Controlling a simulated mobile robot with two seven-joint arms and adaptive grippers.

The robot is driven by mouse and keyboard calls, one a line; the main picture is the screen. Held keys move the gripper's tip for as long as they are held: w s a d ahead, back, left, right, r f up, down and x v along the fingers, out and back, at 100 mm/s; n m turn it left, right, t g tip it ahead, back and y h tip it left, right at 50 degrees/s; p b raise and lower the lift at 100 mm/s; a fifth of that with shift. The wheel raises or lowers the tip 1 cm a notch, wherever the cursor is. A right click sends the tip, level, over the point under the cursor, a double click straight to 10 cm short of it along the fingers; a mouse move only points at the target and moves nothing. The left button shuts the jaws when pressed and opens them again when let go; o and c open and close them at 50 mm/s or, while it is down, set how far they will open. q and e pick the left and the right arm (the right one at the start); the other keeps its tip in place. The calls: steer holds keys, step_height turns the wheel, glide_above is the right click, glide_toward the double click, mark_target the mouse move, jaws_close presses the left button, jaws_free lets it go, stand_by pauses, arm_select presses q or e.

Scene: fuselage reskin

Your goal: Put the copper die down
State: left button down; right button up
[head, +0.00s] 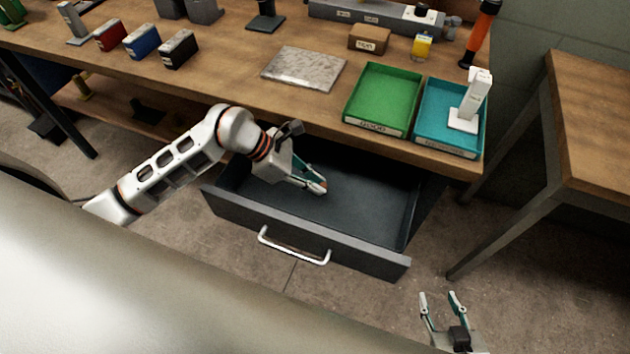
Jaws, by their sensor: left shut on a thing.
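My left gripper (321,187) reaches down into the open drawer (333,240) from the left. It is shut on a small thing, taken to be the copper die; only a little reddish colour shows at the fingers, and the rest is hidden. I cannot tell whether it touches the drawer floor. My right gripper (438,295) is at the lower right in front of the drawer, with its fingers apart and empty.
A green tray (383,65) and a teal tray (423,130) holding a white upright part (476,92) stand on the bench. A grey plate (303,68) and a brown labelled block (369,38) lie nearby. The drawer floor looks largely clear.

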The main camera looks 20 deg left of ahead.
arm_select(q)
steer(key=shift+f, duration=0.1)
steer(key=c, duration=2)
jaws_free()
steer(key=shift+a+r, duration=0.15)
steer(key=shift+r, duration=0.2)
steer(key=v, duration=1.1)
steer(key=shift+s+a+r, duration=0.1)
steer(key=shift+s+r, duration=0.05)
steer(key=shift+r, duration=0.05)
